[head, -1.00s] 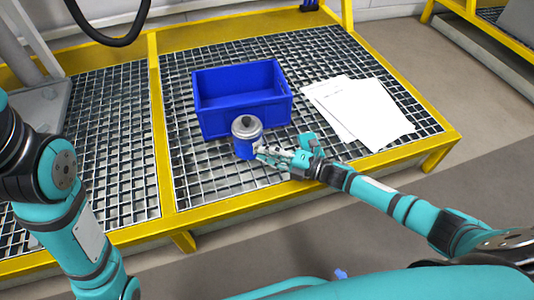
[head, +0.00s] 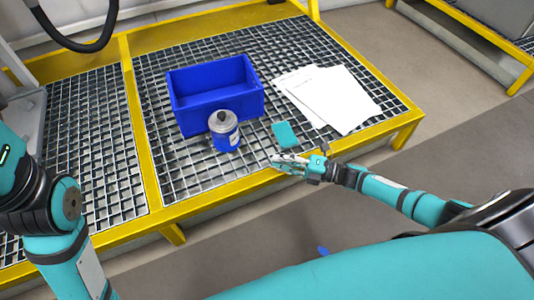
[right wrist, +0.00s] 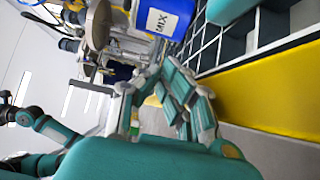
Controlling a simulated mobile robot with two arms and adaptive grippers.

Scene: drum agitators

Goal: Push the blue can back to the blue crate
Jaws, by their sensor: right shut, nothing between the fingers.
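The blue can (head: 227,140) with a grey lid stands upright on the metal grating, just in front of the blue crate (head: 190,117). I cannot tell whether they touch.
A flat teal piece (head: 286,134) lies on the grating between the can and the white papers (head: 330,98) at right. A yellow frame (head: 237,187) borders the grating. Free grating lies in front of and left of the can.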

